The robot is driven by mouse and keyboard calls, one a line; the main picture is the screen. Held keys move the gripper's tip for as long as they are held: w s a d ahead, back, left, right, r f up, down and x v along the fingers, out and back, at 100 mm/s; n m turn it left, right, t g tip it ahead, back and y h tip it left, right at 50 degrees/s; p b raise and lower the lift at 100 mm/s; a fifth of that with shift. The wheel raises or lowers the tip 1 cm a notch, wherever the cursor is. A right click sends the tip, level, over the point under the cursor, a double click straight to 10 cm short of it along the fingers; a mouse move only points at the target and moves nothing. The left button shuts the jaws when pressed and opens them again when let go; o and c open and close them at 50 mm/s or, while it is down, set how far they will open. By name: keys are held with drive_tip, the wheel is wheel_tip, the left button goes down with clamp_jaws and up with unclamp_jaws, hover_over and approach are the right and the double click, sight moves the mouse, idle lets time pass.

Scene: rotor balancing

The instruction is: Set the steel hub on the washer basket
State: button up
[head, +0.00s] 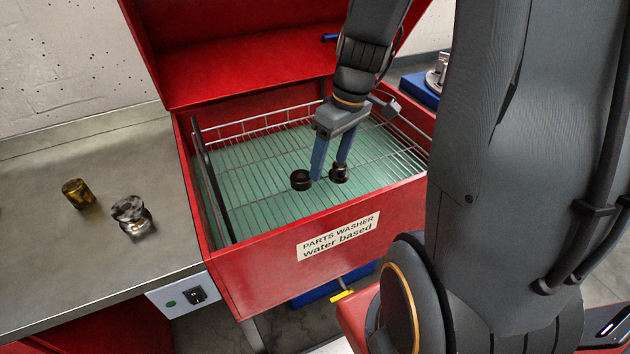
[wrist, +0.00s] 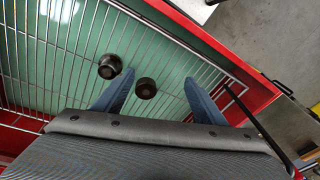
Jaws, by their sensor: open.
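The washer basket (head: 262,212) is a wire rack inside the red parts washer, and it also shows in the wrist view (wrist: 50,60). Two small dark round parts sit on its wires, a left one (head: 301,181) and a right one (head: 339,173). A shiny silver part (head: 132,215), the most steel-like hub in view, stands on the bench left of the washer. My gripper (head: 329,172) is open and low over the basket. In the wrist view one dark part (wrist: 146,88) shows between the fingers; the other (wrist: 110,66) is by the left fingertip. I see no grip on either.
A brass-coloured cylinder (head: 78,193) stands on the grey bench (head: 60,270). The raised red lid (head: 240,60) is behind the basket, and the washer's red walls (head: 250,262) surround it. The basket's left and back areas are clear. A blue object (head: 422,90) is at the right rear.

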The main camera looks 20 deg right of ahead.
drive_tip(key=s+a+m+h, duration=0.1)
drive_tip(key=s+a+m, duration=0.3)
drive_tip(key=s+a, duration=0.2)
drive_tip(key=shift+s+a+r+m+h, duration=0.3)
drive_tip(key=shift+a+m, duration=0.1)
drive_tip(key=shift+a, duration=0.25)
